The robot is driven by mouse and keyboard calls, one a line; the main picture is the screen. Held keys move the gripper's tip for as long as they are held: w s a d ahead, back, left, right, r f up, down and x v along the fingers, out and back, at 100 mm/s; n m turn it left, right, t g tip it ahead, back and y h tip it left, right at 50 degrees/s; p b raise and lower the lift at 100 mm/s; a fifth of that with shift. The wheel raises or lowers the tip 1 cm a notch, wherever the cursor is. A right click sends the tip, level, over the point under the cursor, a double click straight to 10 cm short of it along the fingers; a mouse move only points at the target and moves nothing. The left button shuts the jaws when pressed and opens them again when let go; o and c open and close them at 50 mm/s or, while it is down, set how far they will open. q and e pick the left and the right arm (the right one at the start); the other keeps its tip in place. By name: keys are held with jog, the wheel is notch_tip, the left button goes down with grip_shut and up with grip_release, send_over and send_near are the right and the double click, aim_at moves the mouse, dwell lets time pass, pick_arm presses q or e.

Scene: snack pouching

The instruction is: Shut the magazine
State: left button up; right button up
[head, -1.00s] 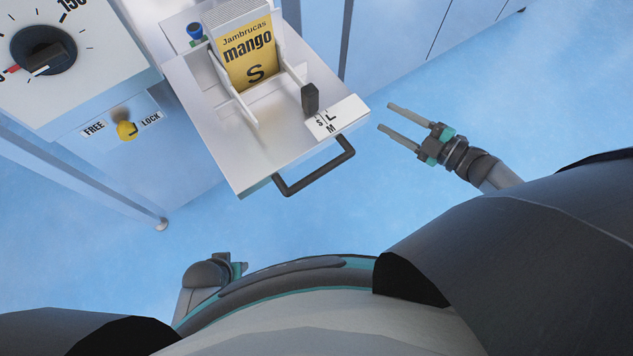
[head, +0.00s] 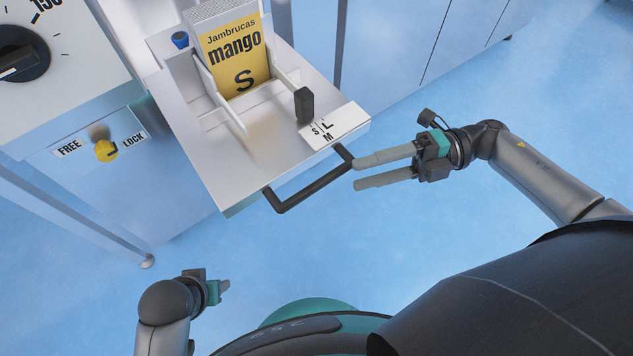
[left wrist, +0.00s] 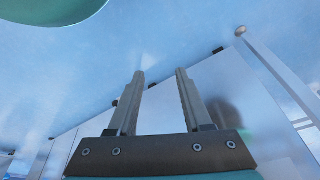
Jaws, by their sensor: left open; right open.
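The magazine (head: 187,158) is a pale metal drawer pulled out from the machine. It holds a stack of yellow "Jambrucas mango S" pouches (head: 236,60). A dark bar handle (head: 312,187) runs along its front edge. My right gripper (head: 357,173) is open, its fingertips close to the right end of the handle; I cannot tell if they touch it. My left gripper (head: 226,286) is low in the head view, away from the magazine. The left wrist view shows its two fingers (left wrist: 160,75) apart with nothing between them.
A black size lever (head: 304,105) stands by the S, L, M label (head: 335,126). A yellow knob (head: 107,150) sits between FREE and LOCK, nearer LOCK. A dial (head: 20,55) is at top left. A machine leg (head: 90,210) stands at the left. The floor before the magazine is clear.

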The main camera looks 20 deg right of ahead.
aim_at(317, 184)
pick_arm(q)
jog(key=r, duration=0.1)
jog(key=r+b, duration=0.1)
jog(key=shift+w+r, duration=0.35)
jog(key=shift+r, duration=0.05)
pick_arm(e)
jog(key=a, duration=0.9)
jog(key=shift+w+f, duration=0.2)
jog(key=shift+f, duration=0.15)
jog(key=shift+d, duration=0.1)
grip_shut()
